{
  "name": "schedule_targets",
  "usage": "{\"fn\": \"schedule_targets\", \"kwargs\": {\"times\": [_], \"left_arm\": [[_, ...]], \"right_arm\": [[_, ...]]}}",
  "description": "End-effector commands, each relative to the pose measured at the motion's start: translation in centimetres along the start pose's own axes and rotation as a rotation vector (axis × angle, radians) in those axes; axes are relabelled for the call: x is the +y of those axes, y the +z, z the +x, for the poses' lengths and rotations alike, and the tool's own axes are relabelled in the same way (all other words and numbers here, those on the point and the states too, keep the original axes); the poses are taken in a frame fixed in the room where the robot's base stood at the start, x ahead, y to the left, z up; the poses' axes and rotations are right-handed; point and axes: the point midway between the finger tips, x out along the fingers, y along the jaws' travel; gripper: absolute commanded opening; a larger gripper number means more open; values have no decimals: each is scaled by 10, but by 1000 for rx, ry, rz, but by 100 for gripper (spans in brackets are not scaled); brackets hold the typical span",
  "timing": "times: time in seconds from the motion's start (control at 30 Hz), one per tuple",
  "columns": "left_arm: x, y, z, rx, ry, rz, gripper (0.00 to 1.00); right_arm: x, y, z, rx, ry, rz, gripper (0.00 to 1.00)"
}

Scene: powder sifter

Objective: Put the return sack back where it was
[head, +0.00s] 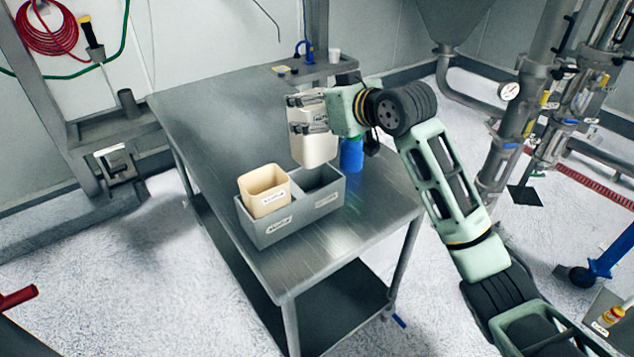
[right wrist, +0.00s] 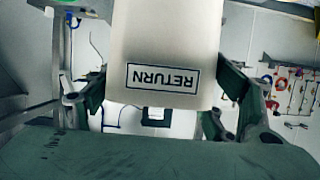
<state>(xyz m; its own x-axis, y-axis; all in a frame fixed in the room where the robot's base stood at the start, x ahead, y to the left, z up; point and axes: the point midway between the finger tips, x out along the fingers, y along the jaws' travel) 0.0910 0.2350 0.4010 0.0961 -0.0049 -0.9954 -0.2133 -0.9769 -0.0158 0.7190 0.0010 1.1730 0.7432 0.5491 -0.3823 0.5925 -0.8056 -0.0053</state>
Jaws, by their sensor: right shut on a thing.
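The return sack (head: 318,150) is a cream-white block-like container. In the right wrist view it (right wrist: 168,45) shows a label reading RETURN, upside down in the picture. My right gripper (head: 308,115) is shut on it, with a finger on each side. The sack is above the back right part of a grey two-compartment bin (head: 290,225) on the steel table (head: 215,110). The bin's left compartment holds a beige open container (head: 265,190); its right compartment looks empty. I cannot tell whether the sack's bottom touches the bin. My left gripper is not in view.
A blue cylindrical thing (head: 352,155) stands on the table just right of the sack. Small items, including a white cup (head: 334,56), are at the table's back edge. The table's left part is clear. Steel pipework with a gauge (head: 509,91) stands at the right.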

Motion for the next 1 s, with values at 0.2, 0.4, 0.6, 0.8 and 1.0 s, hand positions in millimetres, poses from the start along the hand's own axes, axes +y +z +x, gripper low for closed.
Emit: {"fn": "schedule_targets", "kwargs": {"times": [0.2, 0.4, 0.6, 0.8, 1.0], "left_arm": [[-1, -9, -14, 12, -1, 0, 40], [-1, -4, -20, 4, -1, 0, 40], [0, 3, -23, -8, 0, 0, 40], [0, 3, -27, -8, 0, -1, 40], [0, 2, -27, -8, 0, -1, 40]], "right_arm": [[1, 56, 22, -7, 0, 4, 34], [1, 91, 37, -4, 0, 1, 34], [1, 108, 44, -3, -1, 0, 34], [1, 132, 54, -2, -1, 1, 34], [1, 136, 56, 1, 0, -1, 34]]}}
